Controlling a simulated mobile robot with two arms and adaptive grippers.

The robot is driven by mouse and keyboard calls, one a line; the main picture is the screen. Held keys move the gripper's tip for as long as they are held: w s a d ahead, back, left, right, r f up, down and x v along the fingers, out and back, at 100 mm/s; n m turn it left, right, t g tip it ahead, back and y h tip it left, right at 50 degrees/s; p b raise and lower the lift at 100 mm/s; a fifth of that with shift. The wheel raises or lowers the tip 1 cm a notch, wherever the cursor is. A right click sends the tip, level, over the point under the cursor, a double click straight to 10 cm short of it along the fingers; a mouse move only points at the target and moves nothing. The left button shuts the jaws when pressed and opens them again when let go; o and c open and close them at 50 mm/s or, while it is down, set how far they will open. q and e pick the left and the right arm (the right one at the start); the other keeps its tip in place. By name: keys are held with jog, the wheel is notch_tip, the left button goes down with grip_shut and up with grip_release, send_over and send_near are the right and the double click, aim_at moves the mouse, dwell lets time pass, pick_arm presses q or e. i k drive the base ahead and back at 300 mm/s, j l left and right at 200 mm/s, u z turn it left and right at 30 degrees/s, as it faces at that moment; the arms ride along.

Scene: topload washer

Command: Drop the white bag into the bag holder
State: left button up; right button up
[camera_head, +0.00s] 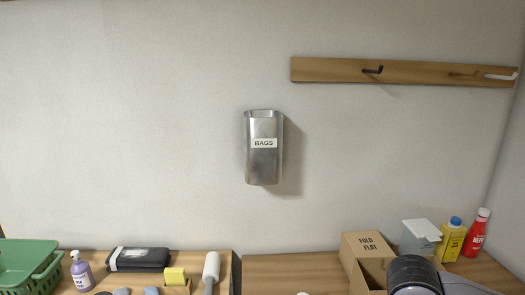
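The metal bag holder (263,165) is mounted on the wall in the middle of the view. It is a tall grey bin with an open top and a label reading BAGS. No white bag can be made out for certain. A small white sliver (303,293) shows at the bottom edge, too cut off to identify. A dark rounded part of what looks like my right arm shows at the lower right; its gripper is out of view. My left gripper is not in view.
A wooden rail (335,70) with hooks is at the upper right. Below are a green basket (22,262), purple bottle (81,270), black case (138,259), FOLD FLAT cardboard box (368,243), yellow container (451,241) and red bottle (475,234). Wall around the holder is clear.

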aim_at(261, 179)
jog(key=i+l+u, duration=0.1)
jog(key=u, duration=0.25)
jog(key=i+l+u, duration=0.15)
jog(key=u, duration=0.15)
jog(key=i+l+u, duration=0.1)
jog(key=u, duration=0.25)
jog(key=l, duration=0.1)
